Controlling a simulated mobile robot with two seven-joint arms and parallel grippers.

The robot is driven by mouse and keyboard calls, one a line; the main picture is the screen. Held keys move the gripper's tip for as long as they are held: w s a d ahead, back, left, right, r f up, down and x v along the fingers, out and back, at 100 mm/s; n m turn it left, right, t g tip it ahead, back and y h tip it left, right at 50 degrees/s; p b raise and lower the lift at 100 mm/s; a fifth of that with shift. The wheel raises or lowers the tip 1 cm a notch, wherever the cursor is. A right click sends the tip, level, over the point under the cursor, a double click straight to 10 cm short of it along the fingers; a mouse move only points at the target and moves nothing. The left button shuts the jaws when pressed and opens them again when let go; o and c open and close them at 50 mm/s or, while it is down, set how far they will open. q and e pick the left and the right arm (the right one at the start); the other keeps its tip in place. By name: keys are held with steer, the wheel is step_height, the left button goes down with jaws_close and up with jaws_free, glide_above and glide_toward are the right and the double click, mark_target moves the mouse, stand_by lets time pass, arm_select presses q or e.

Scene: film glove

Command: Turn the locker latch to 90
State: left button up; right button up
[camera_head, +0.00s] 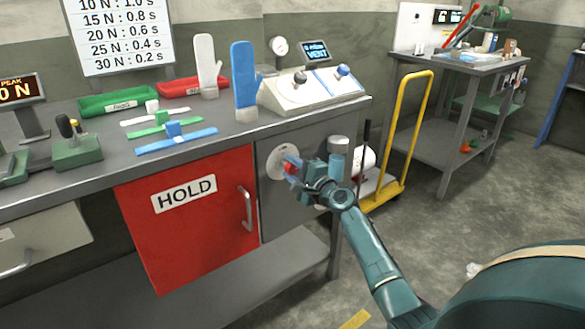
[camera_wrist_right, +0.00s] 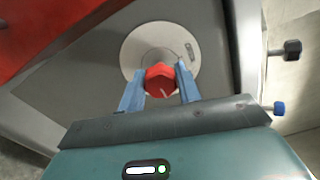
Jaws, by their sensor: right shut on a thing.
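The locker latch is a red knob (camera_wrist_right: 160,78) on a pale round plate (camera_wrist_right: 140,45), which is fixed to the grey locker door (camera_head: 265,215) right of the red HOLD door. In the wrist view my right gripper (camera_wrist_right: 160,88) has its two blue fingers on either side of the red knob and is shut on it. In the head view the right gripper (camera_head: 292,168) reaches the plate from the right and hides most of the knob. A white line shows on the knob's face; its angle is hard to read. My left gripper is not in view.
The red HOLD door (camera_head: 185,220) with a metal handle (camera_head: 245,208) is left of the latch. The workbench (camera_head: 75,178) above holds trays, straps and a control box (camera_head: 312,90). A yellow trolley (camera_head: 405,140) stands to the right. Floor in front is mostly clear.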

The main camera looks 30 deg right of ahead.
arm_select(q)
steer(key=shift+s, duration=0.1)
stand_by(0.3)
arm_select(e)
steer(key=o, duration=0.7)
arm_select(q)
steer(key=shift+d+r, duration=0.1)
arm_select(e)
steer(key=shift+o, duration=1.3)
steer(key=shift+s, duration=0.1)
steer(key=shift+s, duration=0.25)
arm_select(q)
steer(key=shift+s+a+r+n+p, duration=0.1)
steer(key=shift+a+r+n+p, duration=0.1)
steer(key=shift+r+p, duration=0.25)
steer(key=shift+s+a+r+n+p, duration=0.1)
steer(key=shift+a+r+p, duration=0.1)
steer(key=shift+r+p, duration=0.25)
arm_select(e)
steer(key=s+d, duration=0.1)
steer(key=s, duration=1.1)
steer(key=shift+s, duration=0.25)
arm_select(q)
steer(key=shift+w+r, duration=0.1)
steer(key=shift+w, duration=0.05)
